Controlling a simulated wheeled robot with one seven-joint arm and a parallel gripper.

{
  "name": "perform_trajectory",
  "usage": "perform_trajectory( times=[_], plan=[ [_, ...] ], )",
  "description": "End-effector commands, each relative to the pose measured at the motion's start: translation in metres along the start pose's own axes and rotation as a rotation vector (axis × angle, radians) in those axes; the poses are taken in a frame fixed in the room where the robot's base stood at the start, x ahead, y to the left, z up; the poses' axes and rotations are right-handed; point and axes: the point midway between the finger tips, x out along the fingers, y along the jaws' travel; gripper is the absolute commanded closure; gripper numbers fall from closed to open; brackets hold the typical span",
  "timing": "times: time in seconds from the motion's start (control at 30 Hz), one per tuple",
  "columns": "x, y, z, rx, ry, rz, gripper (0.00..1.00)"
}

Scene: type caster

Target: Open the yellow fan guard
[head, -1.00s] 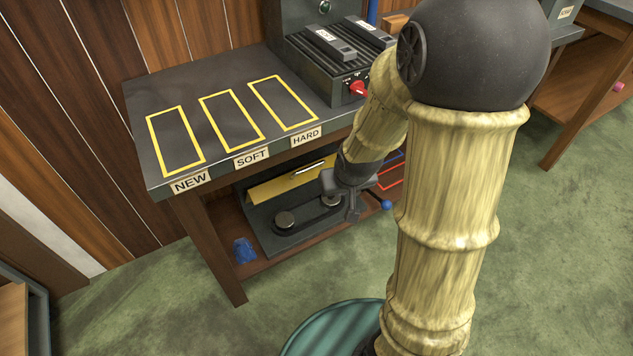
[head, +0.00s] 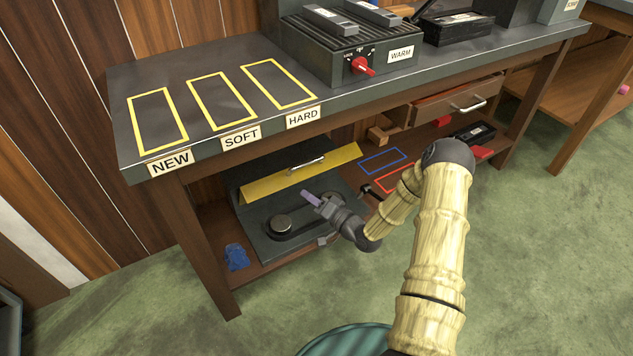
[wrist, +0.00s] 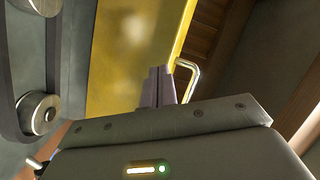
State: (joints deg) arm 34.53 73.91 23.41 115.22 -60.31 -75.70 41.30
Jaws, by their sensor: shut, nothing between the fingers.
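The yellow fan guard (head: 275,184) is a long panel with a metal bar handle (head: 307,163) along its top, on the dark machine on the bench's lower shelf. My gripper (head: 308,197) is shut and empty, in front of the guard and below the handle in the head view. In the wrist view, the guard (wrist: 135,55) fills the upper middle and the handle (wrist: 190,80) shows just right of my shut fingers (wrist: 158,86). The fingers look close to the handle; I cannot tell whether they touch it.
Round pulleys with a belt (head: 281,226) lie in front of the guard. The bench top (head: 225,65) overhangs the shelf, and a bench leg (head: 200,240) stands at left. A blue crumpled item (head: 236,257) lies on the shelf.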

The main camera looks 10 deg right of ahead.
Motion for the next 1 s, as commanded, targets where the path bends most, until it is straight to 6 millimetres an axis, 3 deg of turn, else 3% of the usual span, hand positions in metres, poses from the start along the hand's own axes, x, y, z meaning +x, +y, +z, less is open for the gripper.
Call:
perform_trajectory(
  times=[0.03,0.2,0.4,0.5,1.0],
  plan=[
    [-0.007,0.015,0.006,0.058,0.055,-0.056,1.0],
    [-0.035,0.033,0.007,0.235,0.25,-0.286,1.0],
    [-0.076,0.049,0.005,0.376,0.433,-0.504,1.0],
    [-0.086,0.051,0.003,0.403,0.472,-0.553,1.0],
    [-0.078,0.045,0.002,0.408,0.469,-0.564,1.0]
  ],
)
